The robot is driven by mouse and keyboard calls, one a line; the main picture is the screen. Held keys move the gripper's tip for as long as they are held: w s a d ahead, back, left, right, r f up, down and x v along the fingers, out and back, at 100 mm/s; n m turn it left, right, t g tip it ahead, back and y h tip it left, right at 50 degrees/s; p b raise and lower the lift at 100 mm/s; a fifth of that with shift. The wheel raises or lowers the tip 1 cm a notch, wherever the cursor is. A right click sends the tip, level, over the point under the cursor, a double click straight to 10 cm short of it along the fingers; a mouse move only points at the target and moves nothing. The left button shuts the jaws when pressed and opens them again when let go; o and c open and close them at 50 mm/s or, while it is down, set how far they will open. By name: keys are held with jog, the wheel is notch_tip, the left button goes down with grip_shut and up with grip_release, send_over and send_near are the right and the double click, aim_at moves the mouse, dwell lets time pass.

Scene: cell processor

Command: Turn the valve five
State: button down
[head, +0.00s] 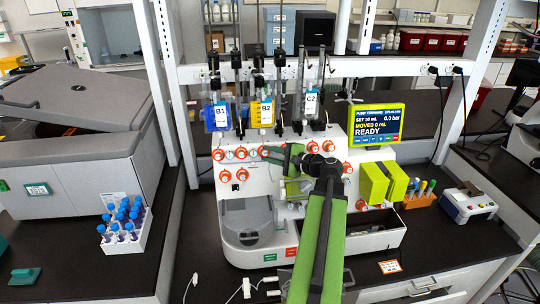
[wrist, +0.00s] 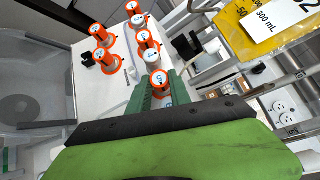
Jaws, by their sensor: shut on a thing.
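Valve five (wrist: 158,79) is a round orange-and-white knob on the white front panel of the processor. It is the last knob of the upper row in the wrist view, and its face shows what looks like a 5. My gripper (wrist: 161,91) has its two green fingers on either side of this knob, shut on it. In the head view my gripper (head: 275,156) reaches in from the right at the upper valve row, where valve five (head: 264,152) shows just left of the fingers. The knob's lower part is hidden by the fingers in the wrist view.
Neighbouring valves (wrist: 150,54) stand close in the same row, with two more knobs (head: 234,175) below. Fluid bags (head: 262,112) hang above. The pump screen (head: 376,125) reads READY. A tube rack (head: 124,238) stands at left, and a grey centrifuge bowl (head: 247,218) sits below.

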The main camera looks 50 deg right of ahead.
jog(key=shift+d+n+g+p, duration=0.15)
jog(key=shift+n+g+p, duration=0.5)
jog(key=shift+p, duration=0.5)
jog(key=c, duration=1.3)
grip_release()
jog(key=shift+d, duration=0.1)
jog(key=shift+o, duration=0.6)
jog(key=shift+r, duration=0.1)
jog(key=shift+s, duration=0.1)
jog(key=p+v, duration=0.4)
jog(key=v, duration=1.3)
